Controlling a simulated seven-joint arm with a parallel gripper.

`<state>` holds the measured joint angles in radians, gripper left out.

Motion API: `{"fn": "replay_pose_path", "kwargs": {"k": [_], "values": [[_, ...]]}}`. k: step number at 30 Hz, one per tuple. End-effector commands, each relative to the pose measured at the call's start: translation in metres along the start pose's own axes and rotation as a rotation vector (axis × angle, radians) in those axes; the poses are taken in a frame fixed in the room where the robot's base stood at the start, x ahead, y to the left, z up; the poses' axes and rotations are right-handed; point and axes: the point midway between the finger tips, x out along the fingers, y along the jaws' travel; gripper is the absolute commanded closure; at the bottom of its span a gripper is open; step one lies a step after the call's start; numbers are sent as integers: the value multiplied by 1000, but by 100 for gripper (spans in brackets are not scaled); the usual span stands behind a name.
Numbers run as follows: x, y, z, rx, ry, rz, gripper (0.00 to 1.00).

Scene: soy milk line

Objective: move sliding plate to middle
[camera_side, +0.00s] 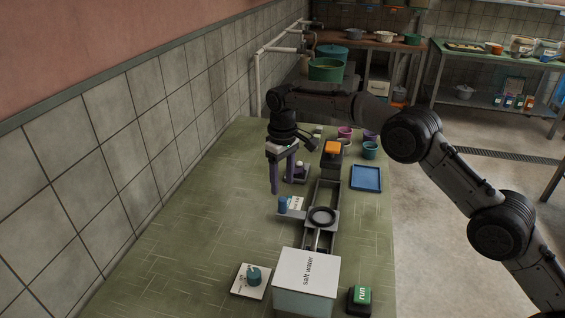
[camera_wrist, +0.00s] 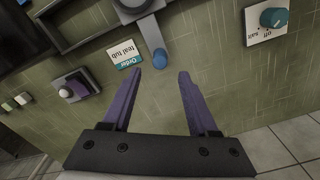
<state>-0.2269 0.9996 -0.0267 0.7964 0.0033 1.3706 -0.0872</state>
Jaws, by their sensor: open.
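The sliding plate (camera_side: 322,217) is a grey carriage with a dark ring, set on a grey rail frame (camera_side: 328,190). It sits towards the salt-water box end of the frame. A side arm reaches left from it to an upright blue knob (camera_side: 283,204). The wrist view shows the blue knob (camera_wrist: 160,58) and part of the plate (camera_wrist: 130,14) at the top edge. My gripper (camera_side: 282,186) has purple fingers pointing down, apart and empty. In the wrist view, the knob shows just beyond and between the fingertips of my gripper (camera_wrist: 160,74); I see no contact.
An order card (camera_wrist: 125,57) reading "teal tub" lies beside the knob. A salt water box (camera_side: 308,275), a green run button (camera_side: 361,295) and a teal dial (camera_side: 254,276) stand at the near end. A blue tray (camera_side: 366,178) and teal tub (camera_side: 370,150) are to the right.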

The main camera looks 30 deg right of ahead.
Motion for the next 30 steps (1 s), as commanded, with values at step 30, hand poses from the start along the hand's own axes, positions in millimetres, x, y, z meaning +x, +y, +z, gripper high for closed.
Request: {"fn": "replay_pose_path", "kwargs": {"k": [30], "values": [[-76,6,0,10,27,2,40]]}}
